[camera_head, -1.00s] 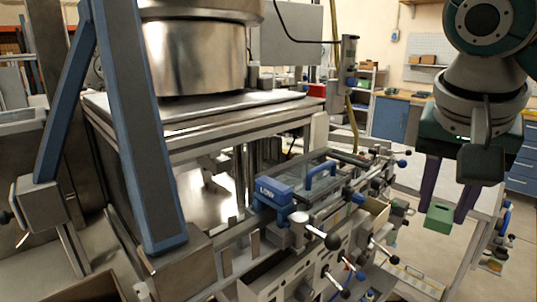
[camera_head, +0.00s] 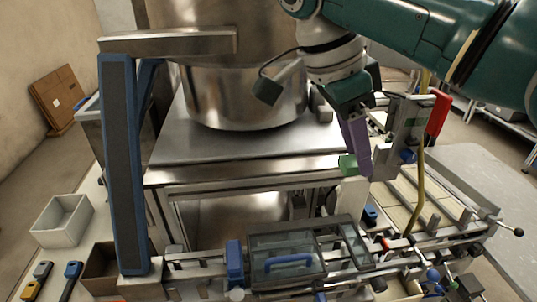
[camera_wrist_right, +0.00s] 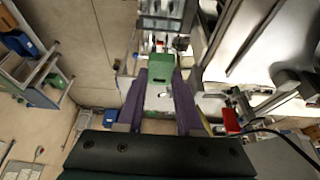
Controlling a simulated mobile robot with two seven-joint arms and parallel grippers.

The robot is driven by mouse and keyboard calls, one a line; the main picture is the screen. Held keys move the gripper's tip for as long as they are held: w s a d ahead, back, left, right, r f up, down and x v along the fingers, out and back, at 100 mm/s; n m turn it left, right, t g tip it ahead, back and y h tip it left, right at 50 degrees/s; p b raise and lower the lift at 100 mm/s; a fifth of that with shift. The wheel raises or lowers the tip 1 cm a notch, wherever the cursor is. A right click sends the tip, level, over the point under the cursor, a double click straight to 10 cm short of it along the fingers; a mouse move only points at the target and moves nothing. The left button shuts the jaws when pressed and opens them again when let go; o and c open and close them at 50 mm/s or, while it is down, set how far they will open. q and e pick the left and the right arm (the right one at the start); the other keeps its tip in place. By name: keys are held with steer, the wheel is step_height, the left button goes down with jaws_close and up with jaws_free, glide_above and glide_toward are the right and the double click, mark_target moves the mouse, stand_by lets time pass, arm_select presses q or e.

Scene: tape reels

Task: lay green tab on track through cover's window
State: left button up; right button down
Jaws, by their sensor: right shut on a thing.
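The green tab (camera_head: 348,165) is a small block held between the purple fingertips of my right gripper (camera_head: 356,160). In the right wrist view the green tab (camera_wrist_right: 160,76) sits at the end of the two purple fingers, which are shut on it. A clear cover (camera_head: 262,243) with a blue handle lies over the metal rails of the track (camera_head: 205,268) at the bottom centre. A framed opening (camera_head: 354,246) shows just right of the handle; I cannot tell if it is the window. The gripper is above and beyond the cover, apart from it. My left gripper is not in view.
A large steel drum (camera_head: 255,98) stands on a metal table behind the track. A blue-grey post (camera_head: 122,170) rises at left. A yellow hose (camera_head: 421,180) and a red part (camera_head: 438,112) are close right of the gripper. An open grey box (camera_head: 62,222) stands far left.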

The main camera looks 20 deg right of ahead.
steer(key=shift+f+b, duration=0.15)
steer(key=shift+b, duration=0.15)
step_height(320, 180, down, 15)
steer(key=b, duration=1.2)
steer(key=shift+a+r, duration=0.1)
steer(key=shift+r, duration=0.1)
steer(key=shift+f, duration=0.6)
steer(key=shift+f+b, duration=0.3)
steer(key=shift+f, duration=1.5)
steer(key=shift+f, duration=0.1)
